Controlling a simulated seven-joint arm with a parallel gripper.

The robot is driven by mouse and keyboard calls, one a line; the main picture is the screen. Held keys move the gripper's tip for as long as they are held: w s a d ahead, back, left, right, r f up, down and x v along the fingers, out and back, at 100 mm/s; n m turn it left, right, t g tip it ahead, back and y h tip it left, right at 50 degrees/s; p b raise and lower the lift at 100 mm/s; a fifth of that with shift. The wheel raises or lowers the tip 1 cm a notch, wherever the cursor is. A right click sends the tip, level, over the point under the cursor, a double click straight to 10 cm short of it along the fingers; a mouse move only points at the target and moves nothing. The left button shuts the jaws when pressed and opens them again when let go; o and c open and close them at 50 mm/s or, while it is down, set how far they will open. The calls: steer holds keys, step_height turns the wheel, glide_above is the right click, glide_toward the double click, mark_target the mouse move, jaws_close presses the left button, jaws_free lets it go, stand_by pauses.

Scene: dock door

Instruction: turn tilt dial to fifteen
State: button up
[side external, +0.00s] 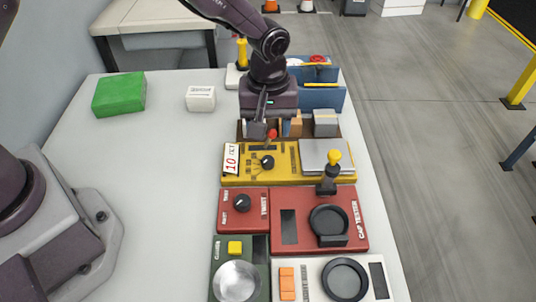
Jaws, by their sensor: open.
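A yellow panel (285,178) in the side external view carries a black dial (267,162) with marks fanned around it.
A red panel with a second black dial (242,203) lies nearer the camera. Wooden and grey blocks (325,124) stand behind the yellow panel. A green block (119,95) lies far left; the table's left side is clear.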

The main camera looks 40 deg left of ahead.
mark_target(268, 159)
step_height(268, 159, down, 9)
steer(key=shift+f, duration=0.1)
stand_by(0.3)
steer(key=c, duration=0.9)
